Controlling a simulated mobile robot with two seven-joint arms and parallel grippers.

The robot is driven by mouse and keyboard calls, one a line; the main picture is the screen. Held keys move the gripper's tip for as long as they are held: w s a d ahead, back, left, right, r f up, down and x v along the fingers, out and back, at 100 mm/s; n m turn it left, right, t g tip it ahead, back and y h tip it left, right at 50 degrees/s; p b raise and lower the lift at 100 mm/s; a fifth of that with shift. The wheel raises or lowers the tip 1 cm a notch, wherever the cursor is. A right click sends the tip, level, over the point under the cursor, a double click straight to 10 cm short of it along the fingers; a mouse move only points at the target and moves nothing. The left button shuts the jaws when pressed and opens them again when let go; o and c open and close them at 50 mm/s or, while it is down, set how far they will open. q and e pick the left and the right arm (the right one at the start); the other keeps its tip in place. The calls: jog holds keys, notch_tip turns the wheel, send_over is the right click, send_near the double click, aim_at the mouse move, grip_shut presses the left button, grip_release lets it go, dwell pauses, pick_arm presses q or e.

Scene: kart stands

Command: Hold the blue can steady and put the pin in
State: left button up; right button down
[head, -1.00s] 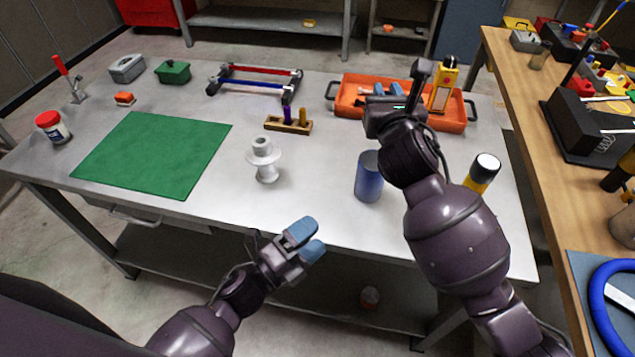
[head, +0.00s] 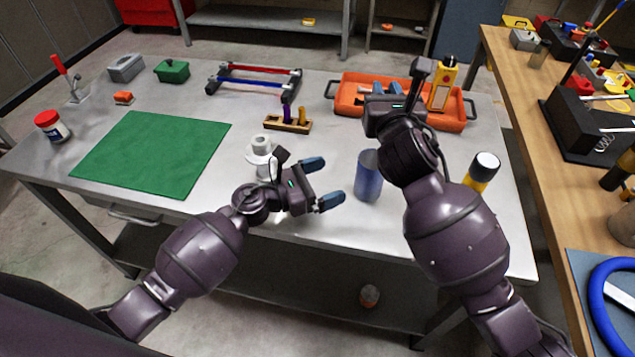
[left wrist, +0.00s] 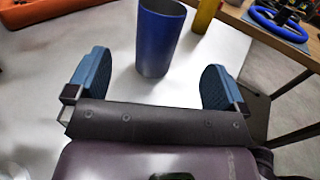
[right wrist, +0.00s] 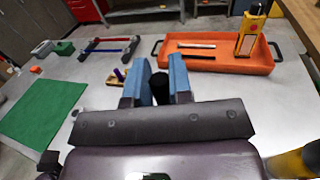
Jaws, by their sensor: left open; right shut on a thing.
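The blue can (head: 368,178) stands upright and open-topped near the table's front edge. It also shows in the left wrist view (left wrist: 158,42), ahead of and between the fingers. My left gripper (head: 323,183) is open and empty just left of the can, fingers pointing at it, apart from it. My right gripper (head: 386,90) is raised beyond the can, in front of the orange tray. In the right wrist view it is shut on a black pin (right wrist: 159,88), mostly hidden by the fingers. A wooden block (head: 288,125) holds a purple pin (head: 287,112) and a brownish pin (head: 303,116).
A white spool-like part (head: 261,149) stands close behind my left wrist. A yellow-and-black cylinder (head: 482,172) stands right of my right arm. The orange tray (head: 448,122) lies at the back right. A green mat (head: 155,154) covers clear room at left.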

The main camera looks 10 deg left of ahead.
pick_arm(q)
jog(key=x, duration=1)
jog(key=c, duration=1)
jog(key=shift+c, duration=0.2)
pick_arm(e)
send_over(376, 151)
jog(key=s, duration=0.3)
jog(key=shift+f, duration=5.95)
pick_arm(q)
jog(key=shift+s+d+r, duration=0.1)
jog(key=shift+s+d, duration=0.05)
jog(key=shift+d, duration=0.05)
pick_arm(e)
jog(key=shift+a+f, duration=0.1)
jog(key=shift+f, duration=0.75)
pick_arm(q)
jog(key=shift+r, duration=0.15)
pick_arm(e)
jog(key=c, duration=0.9)
grip_release()
jog(key=shift+s+f, duration=0.1)
jog(key=shift+c, duration=0.2)
jog(key=shift+s, duration=0.4)
pick_arm(q)
jog(key=shift+a+f, duration=0.15)
jog(key=shift+f, duration=0.05)
pick_arm(e)
jog(key=r+v, duration=0.1)
jog(key=v, duration=1)
jog(key=shift+r, duration=0.25)
